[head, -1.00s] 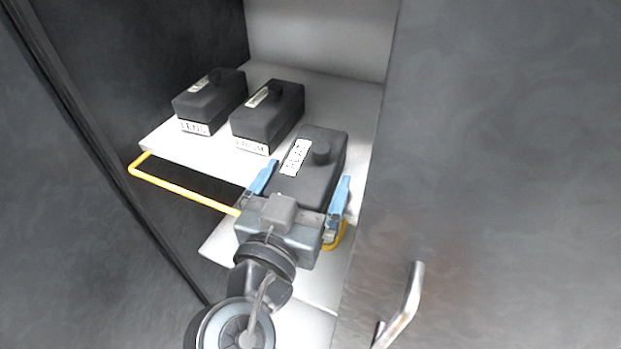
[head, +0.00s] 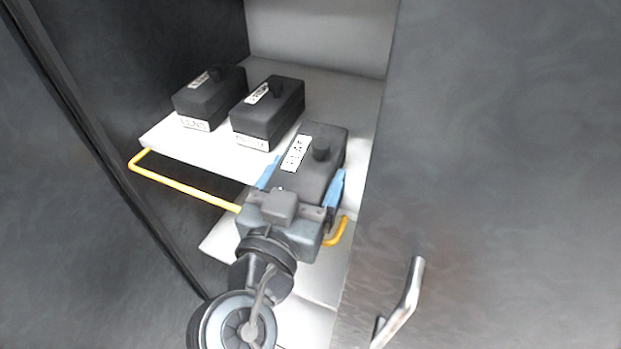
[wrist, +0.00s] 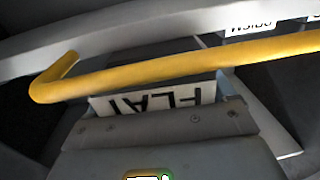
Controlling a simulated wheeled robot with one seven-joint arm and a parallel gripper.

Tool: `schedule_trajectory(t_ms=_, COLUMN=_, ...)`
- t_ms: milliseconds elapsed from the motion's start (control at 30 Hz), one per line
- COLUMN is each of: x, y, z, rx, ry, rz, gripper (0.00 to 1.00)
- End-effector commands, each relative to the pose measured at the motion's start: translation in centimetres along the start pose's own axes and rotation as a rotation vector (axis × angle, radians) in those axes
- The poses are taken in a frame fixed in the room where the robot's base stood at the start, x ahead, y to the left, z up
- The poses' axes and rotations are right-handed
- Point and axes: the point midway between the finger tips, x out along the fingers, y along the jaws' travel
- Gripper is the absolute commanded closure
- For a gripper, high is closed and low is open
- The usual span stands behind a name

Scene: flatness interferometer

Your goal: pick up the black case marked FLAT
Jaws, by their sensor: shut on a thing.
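The black case marked FLAT (head: 323,175) is the nearest of the cases in the head view, with a round knob and a white label on top. My gripper (head: 301,186) is shut on it, with one blue finger along each side. In the wrist view its white front label (wrist: 155,97) reads FLAT upside down, just beyond the gripper body. The lower front of the case is hidden by my gripper in the head view.
Two more black cases, one at far left (head: 211,98) and one beside it (head: 268,109), stand on the white shelf (head: 335,92). A yellow rail (head: 185,188) crosses the shelf front, also in the wrist view (wrist: 180,73). A door with a handle (head: 401,305) is at right.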

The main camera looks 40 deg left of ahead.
Motion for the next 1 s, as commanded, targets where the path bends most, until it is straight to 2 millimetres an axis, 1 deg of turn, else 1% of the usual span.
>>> schedule_trajectory(t_ms=33, x=0.0, y=0.0, z=0.0, rx=0.0, ry=0.0, rz=0.0, gripper=0.75)
schedule_trajectory(t_ms=267, x=0.0, y=0.0, z=0.0, rx=0.0, ry=0.0, rz=0.0, gripper=0.97)
schedule_trajectory(t_ms=467, x=0.0, y=0.0, z=-0.2, rx=0.001, ry=0.003, rz=-0.001, gripper=0.97)
schedule_trajectory(t_ms=567, x=0.0, y=0.0, z=-0.7, rx=0.002, ry=0.004, rz=0.0, gripper=0.97)
schedule_trajectory(t_ms=667, x=0.0, y=0.0, z=-1.8, rx=0.004, ry=0.006, rz=0.0, gripper=0.97)
schedule_trajectory(t_ms=1000, x=0.0, y=0.0, z=-7.9, rx=0.005, ry=0.006, rz=0.0, gripper=0.98)
